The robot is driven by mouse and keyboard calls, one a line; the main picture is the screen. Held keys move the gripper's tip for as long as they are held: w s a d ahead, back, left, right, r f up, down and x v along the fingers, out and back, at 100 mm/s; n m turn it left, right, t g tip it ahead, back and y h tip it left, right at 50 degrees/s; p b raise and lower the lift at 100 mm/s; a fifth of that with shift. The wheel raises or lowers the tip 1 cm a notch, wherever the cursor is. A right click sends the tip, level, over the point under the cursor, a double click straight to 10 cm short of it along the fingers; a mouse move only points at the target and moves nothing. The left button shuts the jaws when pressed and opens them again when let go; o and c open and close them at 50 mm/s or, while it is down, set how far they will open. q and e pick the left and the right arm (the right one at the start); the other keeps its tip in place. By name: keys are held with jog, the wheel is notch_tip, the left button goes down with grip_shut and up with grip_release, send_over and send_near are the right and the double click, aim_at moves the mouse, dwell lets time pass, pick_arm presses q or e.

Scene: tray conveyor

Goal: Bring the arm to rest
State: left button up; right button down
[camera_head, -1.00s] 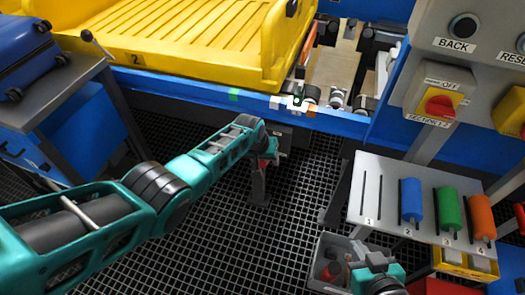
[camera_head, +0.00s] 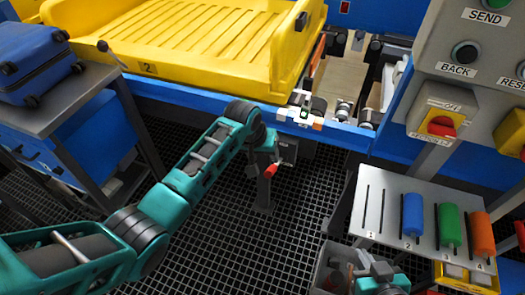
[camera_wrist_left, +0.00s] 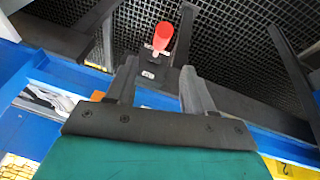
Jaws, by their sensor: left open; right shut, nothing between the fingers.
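My left arm reaches in from the left in the head view. Its wrist (camera_head: 258,130) is bent downward in front of the conveyor's blue front edge, and its fingertips cannot be made out there. In the left wrist view my left gripper (camera_wrist_left: 160,84) has its two dark fingers apart, with nothing held between them. A red handle (camera_wrist_left: 163,37) on a grey bracket shows beyond the fingertips; it also shows below the wrist in the head view (camera_head: 270,170). My right gripper (camera_head: 355,272) is at the bottom right, over a grey bin, partly cut off and small.
A yellow tray (camera_head: 288,62) lies on the conveyor (camera_head: 205,98). A blue suitcase (camera_head: 35,72) rests on a cart at left. A control panel (camera_head: 450,45) stands at right, above a rack (camera_head: 385,222) of coloured cylinders. The grey bin (camera_head: 325,275) is below. Dark grating is open between.

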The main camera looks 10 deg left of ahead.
pick_arm(q)
jog(key=shift+s+a+r, duration=0.1)
jog(key=shift+s+r, duration=0.1)
jog(key=shift+r, duration=0.35)
jog(key=shift+f, duration=0.1)
jog(key=s+a+f+t, duration=0.2)
jog(key=s+f, duration=0.4)
jog(key=s+a+m+t, duration=0.1)
jog(key=s+a+t, duration=0.1)
jog(key=s, duration=0.6)
jog(key=s+a+r+m+t, duration=0.1)
jog(key=s+a+t, duration=0.2)
jog(key=s+a, duration=0.2)
jog(key=s, duration=0.3)
jog(key=shift+s+a+r, duration=0.3)
